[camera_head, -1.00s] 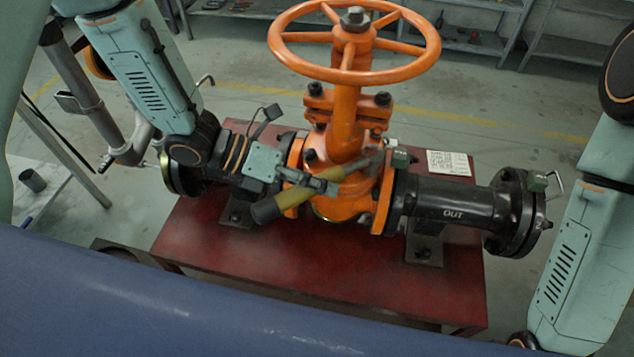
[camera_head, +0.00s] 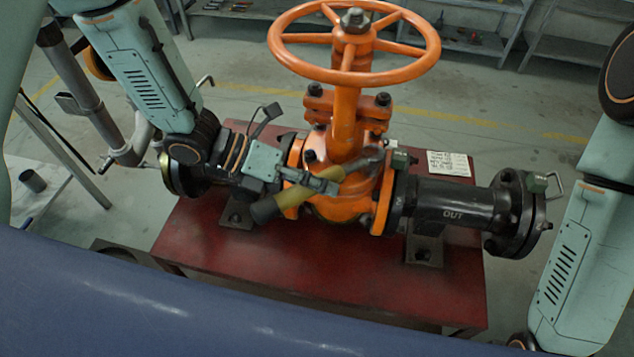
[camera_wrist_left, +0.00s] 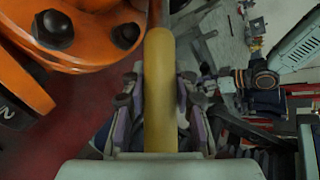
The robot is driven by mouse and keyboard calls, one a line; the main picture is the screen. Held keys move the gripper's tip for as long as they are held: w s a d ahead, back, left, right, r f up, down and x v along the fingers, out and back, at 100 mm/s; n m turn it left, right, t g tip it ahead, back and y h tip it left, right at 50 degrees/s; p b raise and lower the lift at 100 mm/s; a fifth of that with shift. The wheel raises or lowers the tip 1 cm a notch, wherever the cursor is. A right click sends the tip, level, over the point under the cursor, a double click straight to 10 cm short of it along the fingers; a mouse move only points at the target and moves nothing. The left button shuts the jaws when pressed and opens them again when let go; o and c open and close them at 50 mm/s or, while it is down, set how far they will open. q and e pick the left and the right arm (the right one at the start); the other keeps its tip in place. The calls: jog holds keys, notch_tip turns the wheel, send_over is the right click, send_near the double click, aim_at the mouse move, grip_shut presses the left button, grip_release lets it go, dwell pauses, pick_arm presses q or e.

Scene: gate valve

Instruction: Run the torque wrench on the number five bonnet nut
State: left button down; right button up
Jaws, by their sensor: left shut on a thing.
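The torque wrench (camera_head: 301,202) has a yellow handle with a dark butt end and a grey metal head end (camera_head: 366,161). My left gripper (camera_head: 328,187) is shut on its yellow handle, also seen in the left wrist view (camera_wrist_left: 160,95). The wrench slants up to the right across the front of the orange gate valve (camera_head: 345,120). Its head lies near the right valve flange; I cannot tell whether it sits on a nut. Two dark nuts (camera_wrist_left: 53,29) show on the orange flange in the left wrist view. I cannot tell which is number five. My right gripper is out of view.
The valve stands on a red table (camera_head: 325,270), with its orange handwheel (camera_head: 415,60) above. A black pipe marked OUT (camera_head: 455,208) extends right and another black pipe section lies left. A white label (camera_head: 448,163) lies behind. The red table front is clear.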

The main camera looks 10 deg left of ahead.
pick_arm(q)
jog(key=shift+r, duration=0.2)
dwell(0.4)
jog(key=shift+r+p, duration=1.55)
jog(key=shift+r, duration=0.45)
